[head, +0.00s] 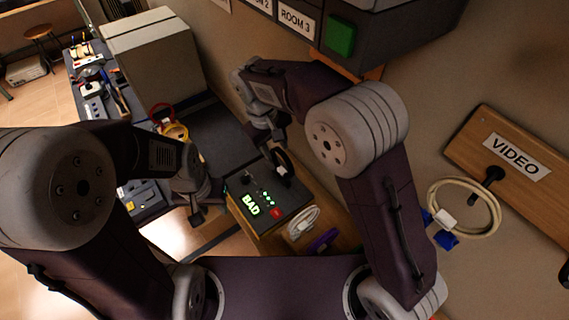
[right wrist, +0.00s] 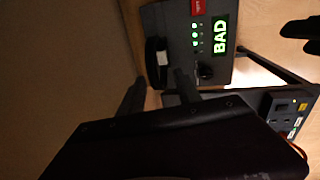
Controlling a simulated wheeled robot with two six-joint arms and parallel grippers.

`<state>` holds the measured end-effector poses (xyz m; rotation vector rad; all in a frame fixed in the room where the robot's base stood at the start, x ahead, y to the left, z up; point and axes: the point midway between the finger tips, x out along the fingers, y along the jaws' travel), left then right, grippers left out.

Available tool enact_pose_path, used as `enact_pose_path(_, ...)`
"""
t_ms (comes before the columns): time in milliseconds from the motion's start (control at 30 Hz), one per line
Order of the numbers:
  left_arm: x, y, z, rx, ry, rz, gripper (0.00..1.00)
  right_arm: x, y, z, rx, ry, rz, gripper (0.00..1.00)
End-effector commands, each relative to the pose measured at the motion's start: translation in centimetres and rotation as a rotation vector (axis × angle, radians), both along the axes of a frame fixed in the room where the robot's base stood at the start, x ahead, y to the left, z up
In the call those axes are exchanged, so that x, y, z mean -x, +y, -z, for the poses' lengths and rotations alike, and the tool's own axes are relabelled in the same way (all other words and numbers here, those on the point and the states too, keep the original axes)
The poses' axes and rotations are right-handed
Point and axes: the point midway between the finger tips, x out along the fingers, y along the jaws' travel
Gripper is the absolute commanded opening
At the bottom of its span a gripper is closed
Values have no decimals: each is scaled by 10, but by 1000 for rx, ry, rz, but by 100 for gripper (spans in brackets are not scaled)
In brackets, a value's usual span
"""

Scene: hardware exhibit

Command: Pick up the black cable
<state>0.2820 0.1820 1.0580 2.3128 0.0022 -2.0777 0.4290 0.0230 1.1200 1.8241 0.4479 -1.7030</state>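A black cable (head: 283,160), coiled into a loop, sits at the far right edge of the dark tester box (head: 262,202) with the lit "BAD" sign. In the right wrist view the black cable (right wrist: 155,60) shows a pale band and lies just beyond my fingertips. My right gripper (head: 272,138) is above and behind the cable; in its wrist view its two fingers (right wrist: 158,82) are apart with nothing visible between them. My left gripper (head: 207,207) is left of the tester box, its fingers apart and empty.
A white cable (head: 303,222) and a purple item (head: 322,241) lie right of the tester. A beige cable (head: 463,208) hangs by the "VIDEO" board (head: 511,155). A large beige box (head: 152,58) stands at the back left. The wall is close on the right.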

Motion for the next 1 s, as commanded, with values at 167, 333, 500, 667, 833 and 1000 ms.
enact_pose_path(167,0,0,-2,0,0,0,36,-2,-3,13,1,-1,1,40)
enact_pose_path(333,0,0,-10,0,0,0,36,-5,-9,29,3,4,3,40)
enact_pose_path(500,0,0,-14,0,0,0,36,-9,-14,57,1,3,2,40)
enact_pose_path(667,0,0,-14,0,0,0,36,-10,-15,63,-1,-1,1,40)
enact_pose_path(833,0,0,-14,0,0,0,36,-10,-15,63,-1,-1,1,23)
enact_pose_path(1000,0,0,-14,0,0,0,36,-10,-15,63,-1,-1,1,0)
